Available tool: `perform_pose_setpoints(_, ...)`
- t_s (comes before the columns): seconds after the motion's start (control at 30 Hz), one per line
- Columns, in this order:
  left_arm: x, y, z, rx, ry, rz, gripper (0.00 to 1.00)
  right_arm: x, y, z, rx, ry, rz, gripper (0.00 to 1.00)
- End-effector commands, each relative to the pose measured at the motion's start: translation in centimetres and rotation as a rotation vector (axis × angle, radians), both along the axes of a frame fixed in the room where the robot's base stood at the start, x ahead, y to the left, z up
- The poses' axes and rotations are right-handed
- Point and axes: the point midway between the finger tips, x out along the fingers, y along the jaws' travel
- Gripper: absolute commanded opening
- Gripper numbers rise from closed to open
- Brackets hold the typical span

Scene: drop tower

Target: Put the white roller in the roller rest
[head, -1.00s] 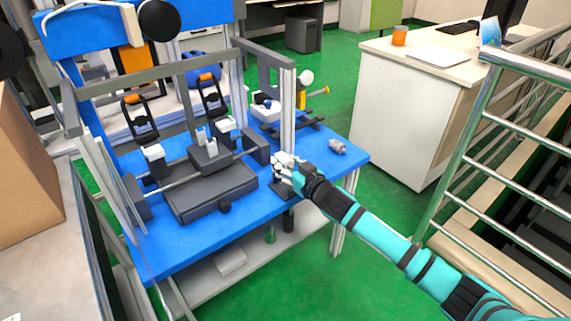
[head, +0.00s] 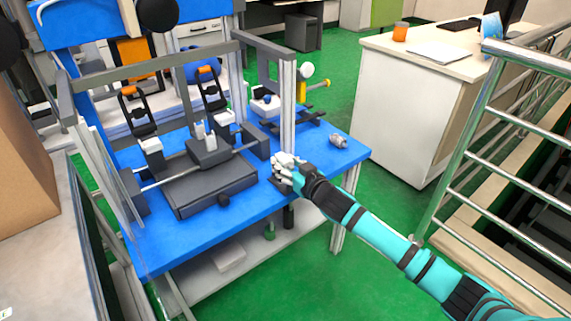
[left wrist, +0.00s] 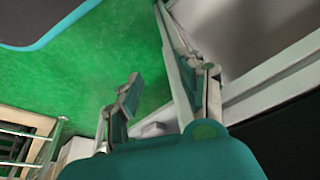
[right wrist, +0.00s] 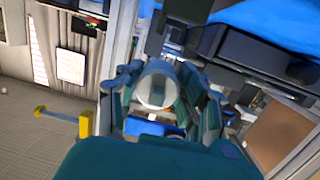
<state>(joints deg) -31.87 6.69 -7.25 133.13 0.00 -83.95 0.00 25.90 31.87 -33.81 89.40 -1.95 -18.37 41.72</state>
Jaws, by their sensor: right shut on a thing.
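My right gripper (head: 284,165) is at the front right of the blue table, just in front of the upright grey post. In the right wrist view, my right gripper (right wrist: 160,100) is shut on the white roller (right wrist: 157,88), whose round pale end faces the camera. In the head view the roller is hard to tell from the pale fingers. A small dark block (head: 281,186) shows just under the gripper; I cannot tell if it is the roller rest. My left gripper (left wrist: 168,90) is open and empty, its fingers wide apart; it is outside the head view.
The blue table (head: 240,213) carries a dark machine (head: 210,190) left of the gripper, under a grey frame. A silver cylindrical part (head: 338,141) lies to the right. Dark crossed bars (head: 310,120) lie behind the post. A metal railing (head: 470,120) stands at right.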

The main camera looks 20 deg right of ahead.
Motion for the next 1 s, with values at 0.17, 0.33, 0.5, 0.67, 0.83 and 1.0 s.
perform_pose_setpoints(0.17,-0.4,0.1,1.3,0.0,-0.008,0.001,0.4,0.0,0.0,-1.1,0.0,-0.001,0.0,0.0)
perform_pose_setpoints(0.33,-0.8,0.2,2.6,0.0,-0.016,0.002,0.4,0.0,0.0,-1.9,0.0,-0.001,0.0,0.0)
perform_pose_setpoints(0.5,-1.1,0.2,2.6,-0.001,-0.017,0.002,0.4,0.0,0.0,-3.1,0.002,0.0,-0.001,0.0)
perform_pose_setpoints(0.67,-1.1,0.2,2.1,-0.001,-0.018,0.002,0.4,0.0,0.0,-4.0,0.001,-0.001,0.0,0.0)
perform_pose_setpoints(0.83,-1.1,0.2,1.8,-0.001,-0.018,0.002,0.4,0.0,0.0,-4.6,0.0,-0.001,0.0,0.0)
perform_pose_setpoints(1.0,-1.1,0.2,1.7,-0.001,-0.018,0.002,0.4,0.0,0.0,-4.7,0.001,-0.002,0.0,0.0)
